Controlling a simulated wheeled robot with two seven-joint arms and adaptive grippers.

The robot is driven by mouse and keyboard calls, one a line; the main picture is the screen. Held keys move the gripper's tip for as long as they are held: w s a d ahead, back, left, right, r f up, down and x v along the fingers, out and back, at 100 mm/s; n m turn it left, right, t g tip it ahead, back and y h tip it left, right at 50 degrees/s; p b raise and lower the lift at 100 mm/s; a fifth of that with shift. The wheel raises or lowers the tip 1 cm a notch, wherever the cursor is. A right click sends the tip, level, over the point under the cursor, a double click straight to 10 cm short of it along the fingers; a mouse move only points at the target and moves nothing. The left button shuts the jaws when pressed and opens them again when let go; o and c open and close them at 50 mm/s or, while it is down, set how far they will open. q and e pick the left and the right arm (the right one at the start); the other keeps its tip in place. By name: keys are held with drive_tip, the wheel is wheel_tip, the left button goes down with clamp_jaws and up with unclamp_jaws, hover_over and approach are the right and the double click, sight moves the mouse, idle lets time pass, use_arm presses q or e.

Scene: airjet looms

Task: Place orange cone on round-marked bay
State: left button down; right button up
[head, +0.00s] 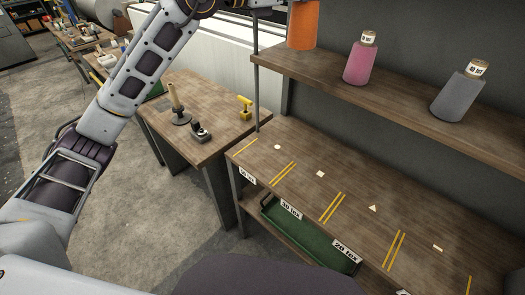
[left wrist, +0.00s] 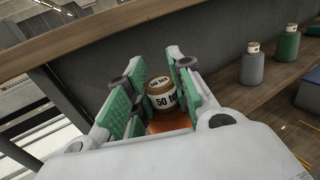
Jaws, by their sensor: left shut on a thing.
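The orange cone (head: 302,27) is at the left end of the upper shelf, its top cut off by the head view's edge. I cannot tell whether its base touches the shelf. In the left wrist view my left gripper (left wrist: 158,92) is shut on it, with green pads either side of its "50 tex" top (left wrist: 161,95); its orange body (left wrist: 170,122) is partly hidden. In the head view my left arm reaches up to the top edge. The round-marked bay (head: 277,147) is the leftmost on the lower shelf, between yellow lines, and empty. My right gripper is not in view.
A pink cone (head: 360,62) and a grey cone (head: 458,96) stand on the upper shelf (head: 400,92). A post (head: 256,90) rises at the shelf's left end. Bays with square, triangle and bar marks are empty. A side table (head: 205,105) holds small tools.

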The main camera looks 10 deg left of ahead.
use_arm(q)
drive_tip(key=shift+s+a+f, duration=0.1)
drive_tip(key=shift+s+f, duration=0.05)
drive_tip(key=shift+f, duration=0.05)
drive_tip(key=shift+w+a+f+t, duration=0.1)
drive_tip(key=shift+a+f+t, duration=0.05)
drive_tip(key=shift+f, duration=0.25)
drive_tip(key=shift+w+a+f+t, duration=0.1)
drive_tip(key=shift+a+f+t, duration=0.05)
drive_tip(key=shift+f, duration=0.25)
drive_tip(key=s+a+f+n+t+y, duration=0.4)
drive_tip(key=a+f, duration=0.3)
drive_tip(key=f, duration=1.1)
drive_tip(key=s+a+f+n+t+y, duration=0.1)
drive_tip(key=s+a+f+n+y, duration=0.4)
drive_tip(key=f, duration=1.2)
drive_tip(key=s+a+f+n+t+y, duration=0.25)
drive_tip(key=a+f+y, duration=0.5)
drive_tip(key=f, duration=1.05)
drive_tip(key=shift+w+d+r+m+h, duration=0.1)
drive_tip(key=shift+w+r+h, duration=0.1)
drive_tip(key=shift+r+h, duration=0.3)
drive_tip(key=shift+w+d+r+m+h, duration=0.15)
drive_tip(key=shift+r+h, duration=0.2)
drive_tip(key=shift+r, duration=0.3)
drive_tip(key=shift+w+r+m+h, duration=0.1)
drive_tip(key=shift+w+r+h, duration=0.1)
drive_tip(key=shift+r+h, duration=0.3)
drive_tip(key=shift+r, duration=0.1)
